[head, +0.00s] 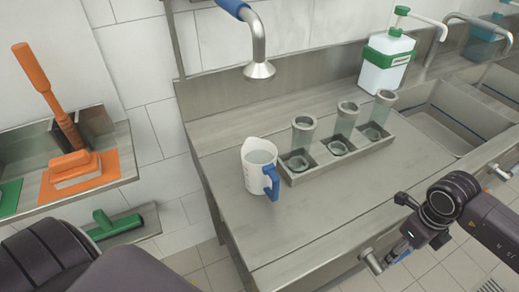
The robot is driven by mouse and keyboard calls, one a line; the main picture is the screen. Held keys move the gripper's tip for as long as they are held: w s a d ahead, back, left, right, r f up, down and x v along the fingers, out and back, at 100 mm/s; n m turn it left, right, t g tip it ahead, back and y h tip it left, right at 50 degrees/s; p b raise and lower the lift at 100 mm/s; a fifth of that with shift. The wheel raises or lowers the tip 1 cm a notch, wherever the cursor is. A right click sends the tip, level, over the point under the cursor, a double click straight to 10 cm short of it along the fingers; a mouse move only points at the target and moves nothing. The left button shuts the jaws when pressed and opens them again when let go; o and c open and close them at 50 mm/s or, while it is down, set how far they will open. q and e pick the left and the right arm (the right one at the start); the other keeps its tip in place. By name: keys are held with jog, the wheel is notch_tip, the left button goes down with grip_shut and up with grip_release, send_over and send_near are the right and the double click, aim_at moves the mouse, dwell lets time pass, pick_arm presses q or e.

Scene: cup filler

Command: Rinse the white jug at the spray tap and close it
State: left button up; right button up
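The white jug (258,171) with a blue handle stands upright on the steel counter, left of the middle of the head view. Its handle faces right and towards me. The spray tap (259,68) hangs above and behind the jug, with a blue grip on its pipe and its head pointing down. No water stream shows. My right gripper (392,256) is at the lower right, at the counter's front edge, well apart from the jug. It is small and seen from behind, so its fingers are unclear. My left arm shows at the lower left, but its gripper is out of view.
A steel rack (340,153) with several clear tubes stands right of the jug. A metal knob (372,263) is at the front edge near my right gripper. A soap bottle (385,65) and sinks (455,112) are behind right.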

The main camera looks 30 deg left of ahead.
jog(key=shift+o, duration=0.2)
jog(key=shift+w+r, duration=0.1)
jog(key=shift+r, duration=0.05)
jog(key=shift+r, duration=0.15)
jog(key=o, duration=1.3)
jog(key=shift+r, duration=0.1)
notch_tip(320, 180, up, 12)
jog(key=s, duration=0.1)
jog(key=shift+a, duration=0.3)
